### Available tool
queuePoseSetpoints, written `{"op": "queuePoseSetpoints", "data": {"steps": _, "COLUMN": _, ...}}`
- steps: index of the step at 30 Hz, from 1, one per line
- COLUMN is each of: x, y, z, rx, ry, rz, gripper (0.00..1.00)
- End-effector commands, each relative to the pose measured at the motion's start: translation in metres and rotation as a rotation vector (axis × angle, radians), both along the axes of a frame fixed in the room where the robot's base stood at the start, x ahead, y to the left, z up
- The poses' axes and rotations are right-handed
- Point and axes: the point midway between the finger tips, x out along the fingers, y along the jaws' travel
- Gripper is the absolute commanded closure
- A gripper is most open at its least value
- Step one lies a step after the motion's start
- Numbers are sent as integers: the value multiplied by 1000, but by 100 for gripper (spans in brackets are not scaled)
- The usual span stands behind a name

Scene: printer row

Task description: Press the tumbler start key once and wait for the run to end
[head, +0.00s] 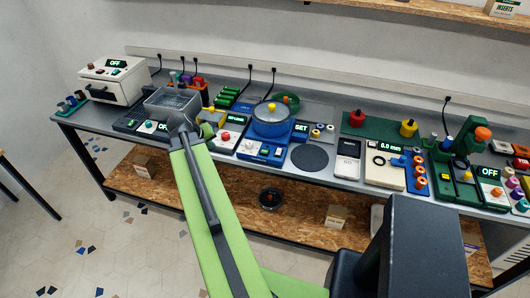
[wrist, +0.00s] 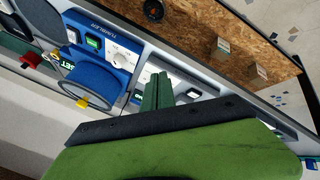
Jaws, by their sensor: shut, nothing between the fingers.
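The tumbler (head: 272,124) is a blue machine with a round lidded drum and a yellow knob on top, standing mid-bench in the head view. Its display (head: 301,127) reads SET. In the wrist view the tumbler (wrist: 86,79) appears upside down at the upper left. Its front panel carries a lit green key (wrist: 93,41), a dark key and a white dial (wrist: 123,57). My gripper (wrist: 160,80) is shut and empty, its fingers to the right of the tumbler panel in that view, apart from the green key. In the head view my arm hides most of the fingers.
A white unit (head: 230,133) with a green display stands left of the tumbler. A dark round pad (head: 310,157) lies right of the tumbler. A white oven (head: 115,80) showing OFF stands far left.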

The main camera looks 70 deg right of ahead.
Motion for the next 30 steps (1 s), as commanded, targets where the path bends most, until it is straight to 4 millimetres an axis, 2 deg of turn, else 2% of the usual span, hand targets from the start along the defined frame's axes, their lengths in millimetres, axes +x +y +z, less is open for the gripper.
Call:
{"op": "queuePoseSetpoints", "data": {"steps": 1, "x": -26, "y": -27, "z": 2, "rx": -30, "ry": 1, "rz": -46, "gripper": 100}}
{"op": "queuePoseSetpoints", "data": {"steps": 3, "x": -61, "y": -58, "z": 7, "rx": -76, "ry": 6, "rz": -100, "gripper": 100}}
{"op": "queuePoseSetpoints", "data": {"steps": 6, "x": -106, "y": -93, "z": 13, "rx": -130, "ry": 15, "rz": -166, "gripper": 100}}
{"op": "queuePoseSetpoints", "data": {"steps": 9, "x": -140, "y": -116, "z": 19, "rx": -169, "ry": 23, "rz": -210, "gripper": 100}}
{"op": "queuePoseSetpoints", "data": {"steps": 12, "x": -161, "y": -129, "z": 22, "rx": -193, "ry": 31, "rz": -235, "gripper": 100}}
{"op": "queuePoseSetpoints", "data": {"steps": 16, "x": -169, "y": -133, "z": 24, "rx": -203, "ry": 33, "rz": -245, "gripper": 100}}
{"op": "queuePoseSetpoints", "data": {"steps": 24, "x": -168, "y": -133, "z": 24, "rx": -201, "ry": 33, "rz": -244, "gripper": 100}}
{"op": "queuePoseSetpoints", "data": {"steps": 30, "x": -168, "y": -133, "z": 13, "rx": -201, "ry": 33, "rz": -244, "gripper": 100}}
